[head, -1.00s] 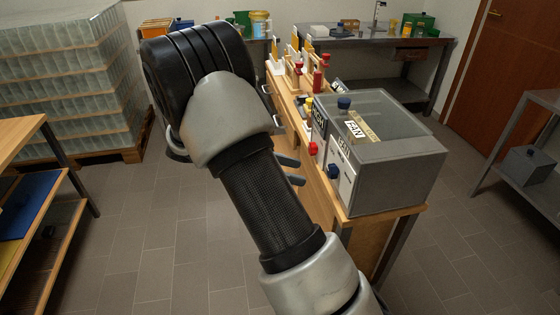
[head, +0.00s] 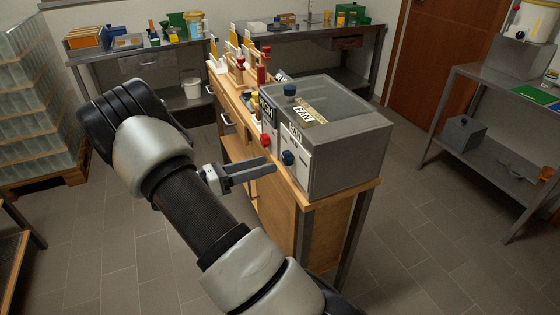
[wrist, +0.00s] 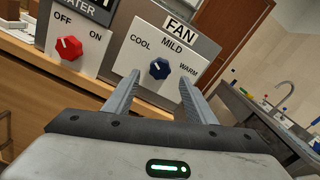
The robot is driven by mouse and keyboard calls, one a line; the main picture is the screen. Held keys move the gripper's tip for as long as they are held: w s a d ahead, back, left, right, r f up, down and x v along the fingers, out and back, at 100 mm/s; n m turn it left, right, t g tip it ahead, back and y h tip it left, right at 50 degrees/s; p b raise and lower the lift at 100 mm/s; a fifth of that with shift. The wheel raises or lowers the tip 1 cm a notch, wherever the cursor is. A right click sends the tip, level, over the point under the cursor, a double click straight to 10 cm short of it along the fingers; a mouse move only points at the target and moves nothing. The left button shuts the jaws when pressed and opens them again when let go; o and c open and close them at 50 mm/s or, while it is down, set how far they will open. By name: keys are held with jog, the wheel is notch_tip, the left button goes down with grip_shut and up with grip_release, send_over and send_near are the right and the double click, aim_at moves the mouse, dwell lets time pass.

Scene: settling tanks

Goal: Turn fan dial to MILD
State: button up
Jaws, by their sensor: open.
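The fan dial is a dark blue knob (head: 288,158) on a white panel on the front of a grey box. In the wrist view the dial (wrist: 159,69) shows between my fingers, under the FAN label, with COOL at left, MILD above and WARM at right. Its small white mark seems to point up and left, toward COOL. My gripper (head: 262,168) is open and empty, to the left of the panel, its fingers pointing at it. In the wrist view the fingertips (wrist: 160,77) lie either side of the dial; contact is not visible.
A red OFF/ON dial (wrist: 69,46) sits left of the fan panel. A metal table (head: 500,95) stands at right. Floor between is clear.

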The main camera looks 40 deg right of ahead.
aim_at(284, 160)
jog(key=x, duration=0.6)
jog(key=shift+d, duration=0.15)
jog(key=shift+c, duration=0.5)
jog(key=c, duration=1)
jog(key=shift+o, duration=0.3)
jog(key=shift+m, duration=0.3)
jog(key=m+b, duration=0.2)
jog(key=m, duration=0.3)
jog(key=shift+f, duration=0.1)
jog(key=m+b, duration=0.1)
jog(key=m, duration=0.5)
jog(key=shift+b, duration=0.35)
